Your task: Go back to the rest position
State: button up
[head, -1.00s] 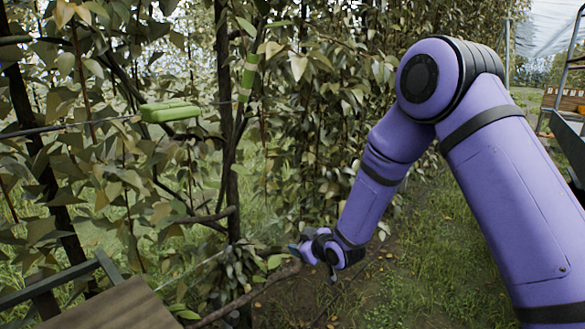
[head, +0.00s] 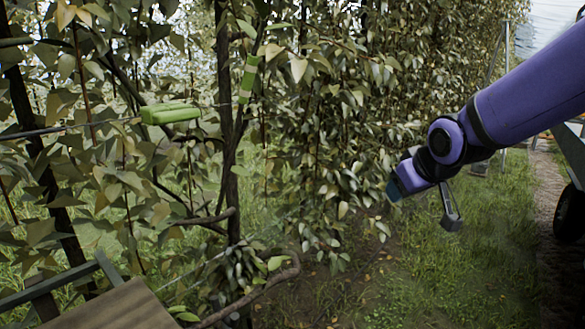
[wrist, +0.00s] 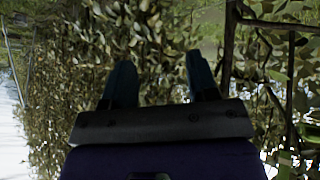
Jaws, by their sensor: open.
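My gripper (head: 398,190) is on the right side of the head view, in the open space in front of the leafy row, apart from the branches. In the wrist view, its two dark teal fingers (wrist: 160,84) stand apart with nothing between them. The purple arm reaches in from the right edge. No pear can be made out in either view.
A leafy tree row (head: 330,120) runs from the left into the distance. A green clip-like object (head: 170,112) sits on a wire at the left. A wooden board (head: 110,308) is at bottom left. A dark wheel (head: 570,212) stands at the right edge. Grass (head: 440,270) is clear below my gripper.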

jog(key=s+d+r+m+g, duration=0.1)
jog(key=s+d+r+m, duration=0.1)
jog(key=s, duration=1)
jog(key=s+d+r+m+g+h, duration=0.1)
jog(key=s+d, duration=0.4)
jog(key=s, duration=0.7)
jog(key=shift+s+d+r+m+g, duration=0.2)
jog(key=shift+s+r+m+g, duration=0.15)
jog(key=shift+r+m+g, duration=0.4)
jog(key=shift+r, duration=0.15)
